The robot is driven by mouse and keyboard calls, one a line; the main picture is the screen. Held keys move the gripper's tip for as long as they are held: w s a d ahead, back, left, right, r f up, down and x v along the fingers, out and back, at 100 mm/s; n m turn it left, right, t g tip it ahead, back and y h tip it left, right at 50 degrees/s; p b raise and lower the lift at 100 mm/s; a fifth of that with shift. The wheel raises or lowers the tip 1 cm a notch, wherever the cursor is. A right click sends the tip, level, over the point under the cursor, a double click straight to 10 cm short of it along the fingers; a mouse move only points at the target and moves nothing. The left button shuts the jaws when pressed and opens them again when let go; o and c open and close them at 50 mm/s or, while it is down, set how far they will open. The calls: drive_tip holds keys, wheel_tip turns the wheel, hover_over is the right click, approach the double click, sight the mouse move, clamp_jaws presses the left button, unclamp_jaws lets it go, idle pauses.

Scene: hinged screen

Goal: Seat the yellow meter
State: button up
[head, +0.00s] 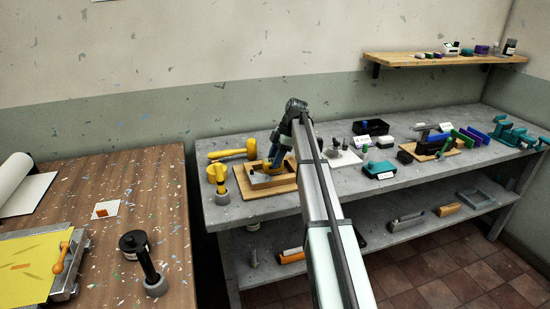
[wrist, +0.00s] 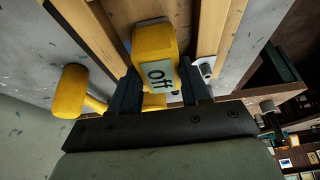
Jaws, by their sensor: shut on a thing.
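The yellow meter (wrist: 153,42), a rounded block with a pale label reading "Off", is between the dark fingers of my gripper (wrist: 160,88) in the wrist view. My gripper is shut on it. In the head view my gripper (head: 274,160) is low over a wooden board (head: 284,187) with a small framed fixture (head: 257,181) on the grey bench. The fixture's wooden rails (wrist: 208,38) run either side of the meter in the wrist view. The meter's underside is hidden, so I cannot tell whether it touches the fixture.
A yellow mallet (head: 232,153) lies left of the board, and a yellow piece (head: 217,173) stands by a grey cup (head: 222,197). Right of my arm are a teal box (head: 379,170), a black tray (head: 371,127) and several small tools. A wooden table (head: 120,200) is at left.

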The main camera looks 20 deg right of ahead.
drive_tip(key=shift+f, duration=0.5)
drive_tip(key=o, duration=1.1)
drive_tip(key=shift+r, duration=0.1)
drive_tip(key=v, duration=1.3)
drive_tip(key=shift+d+r, duration=0.15)
drive_tip(key=shift+r, duration=0.15)
drive_tip(key=shift+s+f, duration=0.1)
